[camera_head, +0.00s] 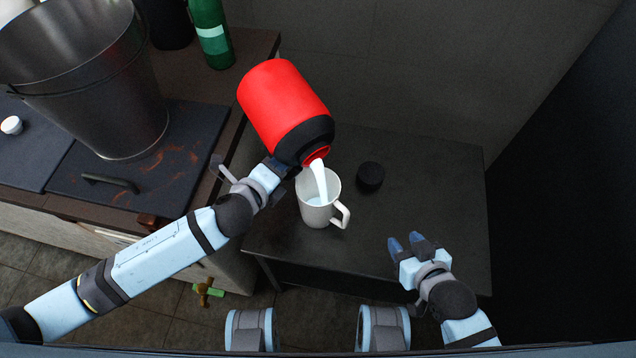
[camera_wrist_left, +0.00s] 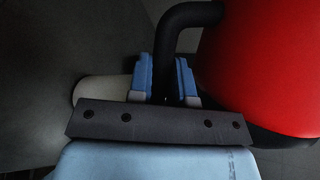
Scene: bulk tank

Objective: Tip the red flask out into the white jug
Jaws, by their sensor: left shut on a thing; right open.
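The red flask (camera_head: 284,101) is tilted with its mouth down to the right in the head view. White liquid (camera_head: 320,177) streams from its mouth into the white jug (camera_head: 316,216), which stands upright on the dark table with its handle to the right. My left gripper (camera_head: 279,168) is shut on the flask's black handle; the wrist view shows its blue fingers (camera_wrist_left: 166,80) around the handle (camera_wrist_left: 181,40) beside the red body (camera_wrist_left: 265,65). My right gripper (camera_head: 406,243) is open and empty over the table, right of the jug.
A black round cap (camera_head: 370,177) lies on the dark table (camera_head: 430,180) right of the jug. A large metal bucket (camera_head: 100,90) and a green bottle (camera_head: 211,35) stand on the counter at the left. The table's right part is clear, with a wall behind.

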